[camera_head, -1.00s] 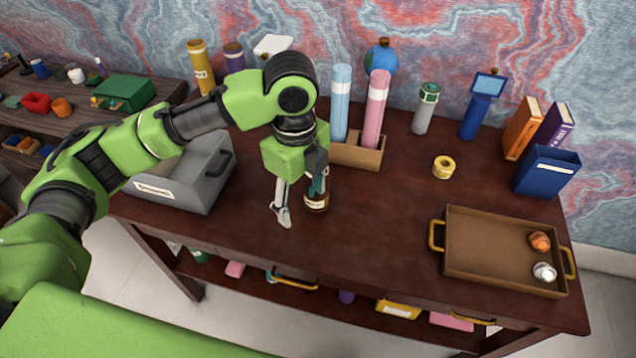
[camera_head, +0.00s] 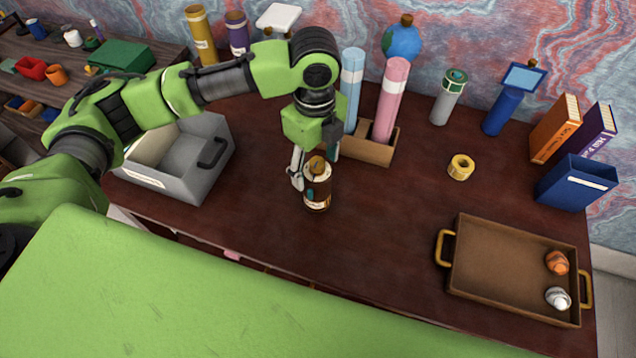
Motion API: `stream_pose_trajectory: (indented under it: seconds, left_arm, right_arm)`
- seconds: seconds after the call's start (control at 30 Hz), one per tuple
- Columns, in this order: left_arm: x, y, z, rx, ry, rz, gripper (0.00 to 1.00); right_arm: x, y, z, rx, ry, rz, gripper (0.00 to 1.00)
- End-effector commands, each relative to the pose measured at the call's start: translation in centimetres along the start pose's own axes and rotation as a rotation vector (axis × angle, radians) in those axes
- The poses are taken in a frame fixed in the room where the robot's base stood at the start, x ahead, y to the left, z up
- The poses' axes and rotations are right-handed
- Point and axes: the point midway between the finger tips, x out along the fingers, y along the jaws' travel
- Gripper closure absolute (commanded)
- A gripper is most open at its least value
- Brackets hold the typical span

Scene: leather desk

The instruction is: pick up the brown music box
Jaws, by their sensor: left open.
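The brown music box (camera_head: 318,190) looks like a small upright brown cylinder with a pale label, standing on the dark desk near its front middle. My left gripper (camera_head: 312,172) is just above and behind it, pointing down. Its fingers are apart, one at the left of the box's top and one at the right and behind. I cannot tell whether either finger touches it. My right gripper is out of view.
A grey drawer bin (camera_head: 207,178) stands left on the desk (camera_head: 270,222). A wooden holder (camera_head: 374,151) with blue and pink tubes stands behind the gripper. The desk between box and tray is clear.

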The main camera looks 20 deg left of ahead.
Motion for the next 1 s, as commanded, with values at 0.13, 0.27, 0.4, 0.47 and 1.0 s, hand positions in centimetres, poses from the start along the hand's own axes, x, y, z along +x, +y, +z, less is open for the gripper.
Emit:
stream_pose_trajectory:
  seconds: [0.13, 0.27, 0.4, 0.47, 1.0]
  left_arm:
    - [2.6, 0.1, 0.0, 0.0, 0.0, 0.002, 0.39]
    - [3.7, 0.0, 0.1, -0.001, -0.001, -0.001, 0.39]
    - [4.6, 0.0, 0.0, 0.0, 0.0, 0.001, 0.39]
    - [5.4, 0.0, 0.1, -0.001, -0.001, 0.003, 0.39]
    - [9.2, -0.2, 0.0, 0.001, -0.001, -0.002, 0.45]
  right_arm:
    - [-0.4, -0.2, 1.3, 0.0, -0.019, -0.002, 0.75]
    - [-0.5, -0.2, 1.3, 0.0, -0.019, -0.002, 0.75]
    - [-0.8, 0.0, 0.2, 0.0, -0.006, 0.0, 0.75]
    - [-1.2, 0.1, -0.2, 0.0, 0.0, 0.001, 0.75]
    - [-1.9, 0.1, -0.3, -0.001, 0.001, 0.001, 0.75]
